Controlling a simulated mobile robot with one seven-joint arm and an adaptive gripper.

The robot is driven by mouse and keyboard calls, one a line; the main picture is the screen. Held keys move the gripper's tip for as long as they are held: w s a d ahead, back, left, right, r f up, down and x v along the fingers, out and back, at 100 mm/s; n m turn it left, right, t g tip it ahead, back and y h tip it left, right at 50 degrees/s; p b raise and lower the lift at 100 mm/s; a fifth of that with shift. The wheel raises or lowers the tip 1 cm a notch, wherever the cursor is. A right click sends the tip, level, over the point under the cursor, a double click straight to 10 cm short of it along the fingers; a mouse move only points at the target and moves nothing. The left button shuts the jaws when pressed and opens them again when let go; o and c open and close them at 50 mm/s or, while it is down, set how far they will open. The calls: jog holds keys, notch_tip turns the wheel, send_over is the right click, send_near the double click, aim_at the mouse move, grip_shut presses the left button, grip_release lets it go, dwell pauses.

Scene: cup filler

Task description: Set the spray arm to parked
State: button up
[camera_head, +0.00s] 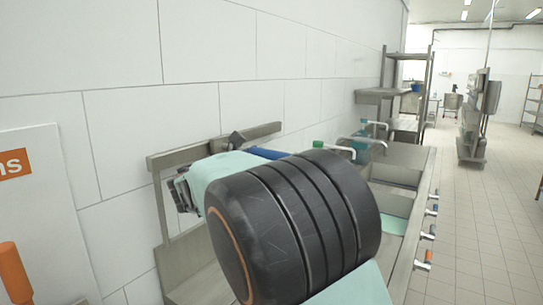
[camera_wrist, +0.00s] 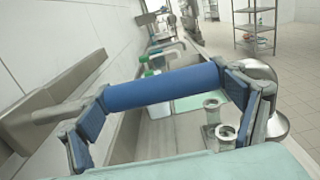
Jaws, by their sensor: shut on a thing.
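The spray arm shows a thick blue sleeve (camera_wrist: 165,86) across the middle of the wrist view. In the head view the sleeve (camera_head: 268,153) lies in front of the grey wall rail, partly hidden by my arm. My gripper (camera_wrist: 163,107) has one finger at each end of the visible sleeve and is shut on it. In the head view my gripper is mostly hidden behind my large dark arm link. A grey metal bar (camera_wrist: 60,92) runs beside the sleeve's left end. I cannot tell which set position the arm is at.
A steel sink counter (camera_head: 397,172) with taps and a green-capped bottle (camera_head: 318,145) runs along the wall. Metal cylinders (camera_wrist: 213,104) and a rounded steel part (camera_wrist: 277,122) stand near my right finger. A white panel (camera_head: 40,220) is at far left.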

jog(key=shift+c, duration=1)
jog(key=p+v, duration=0.2)
jog(key=v, duration=1.6)
jog(key=shift+f, duration=0.1)
jog(key=o, duration=1.6)
jog(key=shift+s+a, duration=0.1)
jog(key=shift+s, duration=0.1)
jog(key=shift+w, duration=0.1)
